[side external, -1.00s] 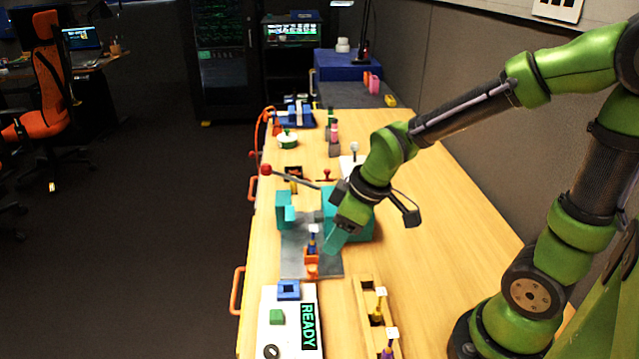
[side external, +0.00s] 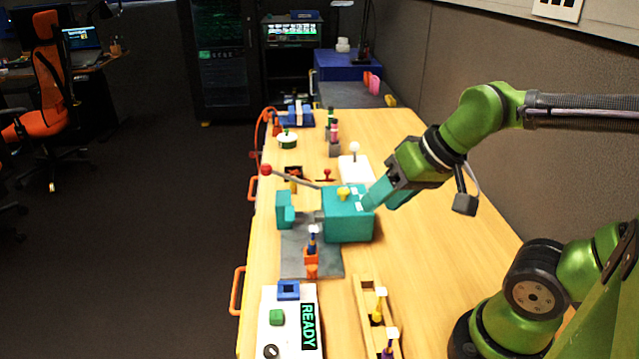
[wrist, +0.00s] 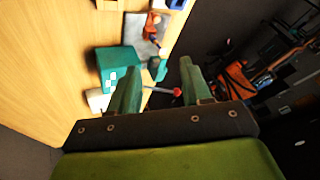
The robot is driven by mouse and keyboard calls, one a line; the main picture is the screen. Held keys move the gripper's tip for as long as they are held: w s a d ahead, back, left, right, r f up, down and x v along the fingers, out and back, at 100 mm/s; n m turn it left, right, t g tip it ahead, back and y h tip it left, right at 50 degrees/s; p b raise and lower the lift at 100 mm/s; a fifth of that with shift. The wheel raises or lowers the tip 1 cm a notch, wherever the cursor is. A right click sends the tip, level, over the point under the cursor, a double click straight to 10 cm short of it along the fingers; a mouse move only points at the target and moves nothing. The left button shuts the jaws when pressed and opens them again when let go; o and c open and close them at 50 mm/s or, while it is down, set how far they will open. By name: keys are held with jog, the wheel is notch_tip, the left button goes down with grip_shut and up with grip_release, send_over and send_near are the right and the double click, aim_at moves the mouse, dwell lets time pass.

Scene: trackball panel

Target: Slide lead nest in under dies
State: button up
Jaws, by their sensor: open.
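An orange nest (side external: 311,257) stands on a grey plate (side external: 294,266), on the near side of a teal press. A blue part with a white top (side external: 313,236) stands upright at it. The press has a large teal block (side external: 347,226) with a yellow knob (side external: 343,192) on top and a smaller teal block (side external: 285,214) to the left. The dies cannot be made out clearly. My gripper (side external: 374,194) is open and empty, beside the large block's upper right side; whether it touches is unclear. The wrist view shows the large block (wrist: 117,62) and grey plate (wrist: 137,22) beyond my fingers.
A lever with a red knob (side external: 266,170) reaches left behind the press. A white box with a ball on top (side external: 354,167) stands behind. The right tabletop is clear.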

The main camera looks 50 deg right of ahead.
jog(key=shift+s+a+r+t, duration=0.1)
jog(key=shift+s+r+t, duration=0.2)
jog(key=shift+r, duration=0.25)
jog(key=n+g, duration=0.3)
jog(key=n, duration=0.6)
send_near(313, 268)
jog(key=x, duration=0.8)
grip_shut()
